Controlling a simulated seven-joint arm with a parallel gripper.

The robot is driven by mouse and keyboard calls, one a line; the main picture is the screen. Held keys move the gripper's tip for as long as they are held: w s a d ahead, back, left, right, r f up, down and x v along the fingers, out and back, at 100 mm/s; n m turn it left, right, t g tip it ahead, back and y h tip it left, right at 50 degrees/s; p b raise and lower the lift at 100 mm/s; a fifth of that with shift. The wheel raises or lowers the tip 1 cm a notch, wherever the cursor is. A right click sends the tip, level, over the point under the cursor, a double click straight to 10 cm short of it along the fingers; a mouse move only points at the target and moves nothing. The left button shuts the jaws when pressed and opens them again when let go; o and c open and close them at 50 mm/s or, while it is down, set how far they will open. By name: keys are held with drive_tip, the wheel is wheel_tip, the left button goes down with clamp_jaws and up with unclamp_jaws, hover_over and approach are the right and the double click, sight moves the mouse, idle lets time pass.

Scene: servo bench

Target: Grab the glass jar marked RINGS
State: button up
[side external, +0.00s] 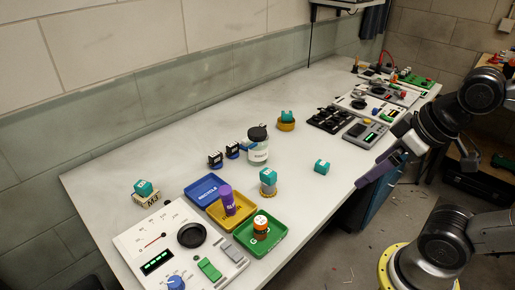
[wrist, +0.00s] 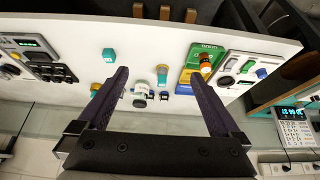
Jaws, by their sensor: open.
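A clear glass jar (side external: 258,152) with a black lid and a pale label stands upright on the white bench, left of centre in the side external view. The label's lettering is too small to read for certain. In the wrist view the jar (wrist: 140,98) lies between and beyond my fingers, seen from above. My gripper (side external: 362,184) is at the bench's right edge in the side external view, well apart from the jar. In the wrist view my gripper (wrist: 159,72) has its two dark fingers spread wide with nothing held between them.
Dark blue servos (side external: 224,156) stand close left of the jar. A teal block on a grey cylinder (side external: 268,188) is in front of it, and a teal block on a yellow ring (side external: 286,125) behind. A loose teal block (side external: 321,166) lies right. Green tray (side external: 276,238) is at front.

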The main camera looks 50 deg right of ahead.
sight(249, 130)
drive_tip(key=w+r+n+t+y, duration=0.15)
drive_tip(key=w+r+t, duration=0.25)
drive_tip(key=w, duration=0.5)
drive_tip(key=w+r+n+t, duration=0.3)
drive_tip(key=w+r+t, duration=0.1)
drive_tip(key=w, duration=0.4)
drive_tip(key=w+r+n+t+y, duration=0.15)
drive_tip(key=w+r+t, duration=0.25)
drive_tip(key=w, duration=0.5)
drive_tip(key=w+d+f+m+y, duration=0.15)
drive_tip(key=d+f, duration=0.25)
drive_tip(key=f, duration=0.9)
drive_tip(key=d+f+m, duration=0.2)
drive_tip(key=d+f, duration=0.3)
drive_tip(key=f, duration=0.7)
drive_tip(key=shift+n, duration=0.25)
drive_tip(key=x, duration=1.3)
drive_tip(key=shift+w+a+r, duration=0.15)
drive_tip(key=shift+w+a, duration=0.15)
